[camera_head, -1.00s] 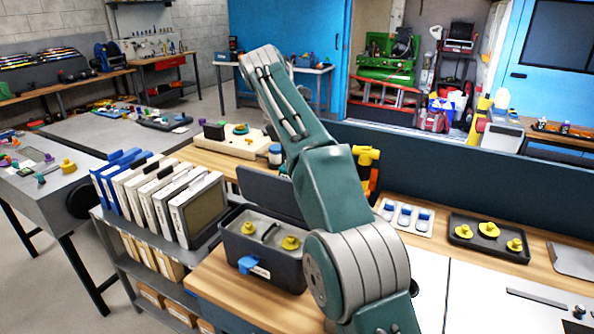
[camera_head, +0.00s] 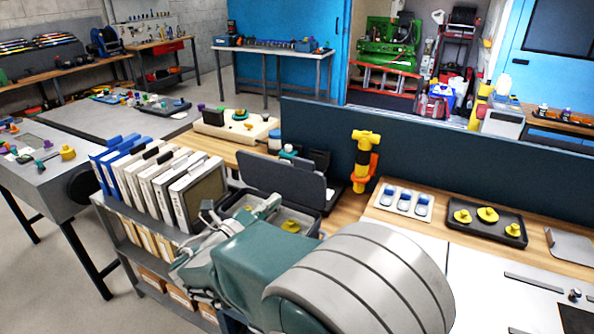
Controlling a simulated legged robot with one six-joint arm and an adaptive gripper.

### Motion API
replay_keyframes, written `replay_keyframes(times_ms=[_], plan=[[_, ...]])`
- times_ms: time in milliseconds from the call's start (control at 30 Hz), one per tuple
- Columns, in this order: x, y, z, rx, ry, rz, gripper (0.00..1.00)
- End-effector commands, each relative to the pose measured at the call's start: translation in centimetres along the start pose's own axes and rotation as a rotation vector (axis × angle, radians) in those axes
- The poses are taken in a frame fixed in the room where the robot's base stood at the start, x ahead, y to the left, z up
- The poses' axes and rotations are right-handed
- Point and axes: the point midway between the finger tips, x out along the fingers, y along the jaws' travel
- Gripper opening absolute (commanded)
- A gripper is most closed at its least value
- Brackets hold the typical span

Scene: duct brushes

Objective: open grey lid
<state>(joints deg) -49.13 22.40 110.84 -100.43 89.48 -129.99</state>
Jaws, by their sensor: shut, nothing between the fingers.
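The dark grey lid (camera_head: 282,180) stands raised at the back of a grey box (camera_head: 318,217), so the box is open. A yellow knob (camera_head: 291,226) shows inside the box. My arm crosses in front and hides most of the box's front and left side.
White and blue binders (camera_head: 160,180) stand on a shelf left of the box. A yellow-orange tool (camera_head: 362,160) stands behind it by the dark partition (camera_head: 430,150).

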Motion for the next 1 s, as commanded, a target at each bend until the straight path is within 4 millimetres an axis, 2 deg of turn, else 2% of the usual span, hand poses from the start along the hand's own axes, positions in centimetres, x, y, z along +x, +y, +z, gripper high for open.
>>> replay_keyframes(times_ms=[33,133,300,1000], plan=[[-1.0,0.4,-0.1,-0.033,-0.060,-0.014,0.00],[-2.1,0.9,0.0,-0.071,-0.139,-0.033,0.00],[-1.9,1.0,0.1,-0.085,-0.166,-0.040,0.00],[9.9,0.6,2.0,-0.084,-0.160,-0.041,0.00]])
